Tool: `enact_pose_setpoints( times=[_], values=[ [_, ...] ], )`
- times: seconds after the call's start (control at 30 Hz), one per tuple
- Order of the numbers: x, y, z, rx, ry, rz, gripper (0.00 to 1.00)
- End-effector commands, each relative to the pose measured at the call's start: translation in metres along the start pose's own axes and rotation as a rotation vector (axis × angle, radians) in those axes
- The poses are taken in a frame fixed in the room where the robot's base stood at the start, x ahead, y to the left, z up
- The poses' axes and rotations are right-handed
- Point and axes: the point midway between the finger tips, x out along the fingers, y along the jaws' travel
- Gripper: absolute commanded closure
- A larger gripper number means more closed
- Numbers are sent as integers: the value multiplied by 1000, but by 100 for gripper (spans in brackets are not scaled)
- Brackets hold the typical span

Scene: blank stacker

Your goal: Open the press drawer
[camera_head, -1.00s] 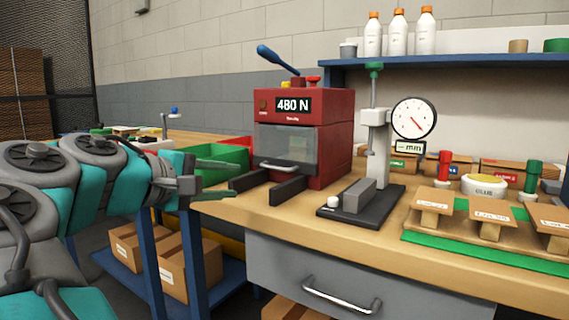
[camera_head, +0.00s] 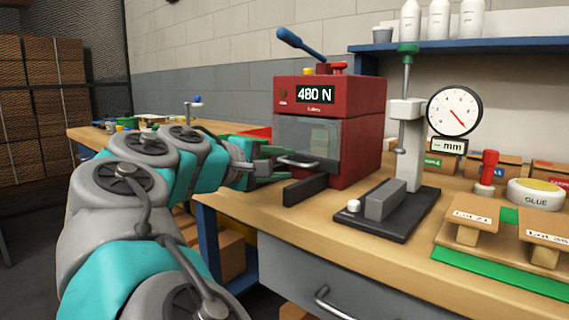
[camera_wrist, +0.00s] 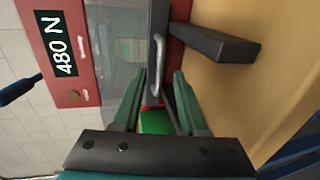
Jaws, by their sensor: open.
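The red press (camera_head: 355,135) with a "480 N" display stands on the wooden bench. Its drawer has a clear grey front (camera_head: 308,143) with a metal handle (camera_head: 296,162) low on it; the drawer looks shut. My gripper (camera_head: 272,167) is at the left of the handle, its fingers pointing right toward it. In the wrist view the two green fingers (camera_wrist: 163,98) are apart, and the handle (camera_wrist: 159,65) lies ahead near the gap between their tips. I cannot tell whether a finger touches the handle. Something green and tan shows dimly behind the clear front.
A dark rail (camera_head: 305,189) juts forward from the press beside my gripper. A dial gauge stand (camera_head: 385,215) is to the right, with tan lot blocks (camera_head: 470,217) on a green-edged board beyond. Below is a grey bench drawer with a metal handle (camera_head: 335,305).

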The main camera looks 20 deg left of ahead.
Motion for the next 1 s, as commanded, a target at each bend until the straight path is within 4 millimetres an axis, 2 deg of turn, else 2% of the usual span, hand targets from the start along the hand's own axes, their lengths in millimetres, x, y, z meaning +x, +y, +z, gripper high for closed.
enact_pose_setpoints(
  times=[0.1, 0.33, 0.7, 1.0],
  values=[
    [8, 0, 0, 0, 0, -1, 58],
    [9, 0, 0, 1, 2, 1, 58],
    [9, 0, 0, 1, 2, 1, 99],
    [9, 0, 0, 1, 2, 0, 100]
  ],
)
